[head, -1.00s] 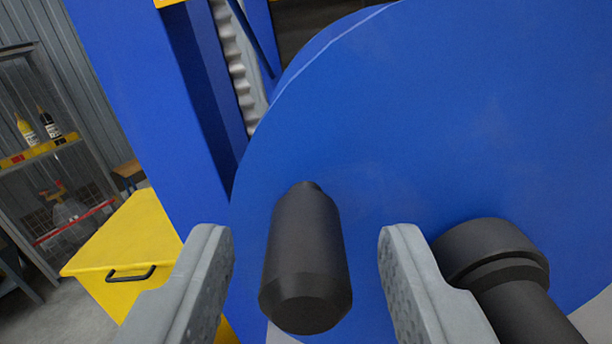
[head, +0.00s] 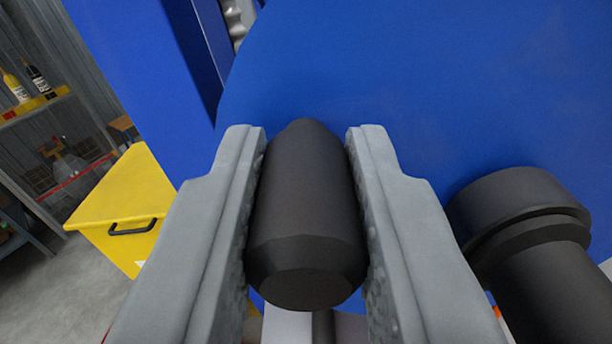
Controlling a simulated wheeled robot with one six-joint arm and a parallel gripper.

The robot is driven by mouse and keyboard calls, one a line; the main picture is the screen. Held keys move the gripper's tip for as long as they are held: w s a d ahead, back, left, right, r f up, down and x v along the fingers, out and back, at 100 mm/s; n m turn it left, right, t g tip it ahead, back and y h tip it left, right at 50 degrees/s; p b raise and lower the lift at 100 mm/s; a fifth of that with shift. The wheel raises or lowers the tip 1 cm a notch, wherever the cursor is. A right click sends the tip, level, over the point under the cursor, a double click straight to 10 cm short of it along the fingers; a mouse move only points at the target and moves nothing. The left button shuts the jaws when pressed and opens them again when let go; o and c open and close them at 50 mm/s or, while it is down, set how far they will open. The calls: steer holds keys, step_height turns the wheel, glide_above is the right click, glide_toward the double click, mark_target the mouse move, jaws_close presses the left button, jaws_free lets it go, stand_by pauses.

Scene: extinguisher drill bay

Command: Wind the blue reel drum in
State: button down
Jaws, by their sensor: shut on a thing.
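The blue reel drum (head: 430,80) fills the upper right of the head view as a large flat round face. A black crank handle (head: 306,210) sticks out from its face toward me. My gripper (head: 306,190) is shut on the handle, with one grey finger along each side of it. The handle's far end, where it meets the drum, is partly hidden by its own body.
A thick black hub or pipe fitting (head: 525,225) juts out close to the right finger. A blue frame post (head: 150,80) stands left of the drum. A yellow bin (head: 125,205) and a shelf with bottles (head: 40,105) are at the left. Grey floor shows at lower left.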

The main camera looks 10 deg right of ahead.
mark_target(541, 28)
steer(key=shift+d+r, duration=0.1)
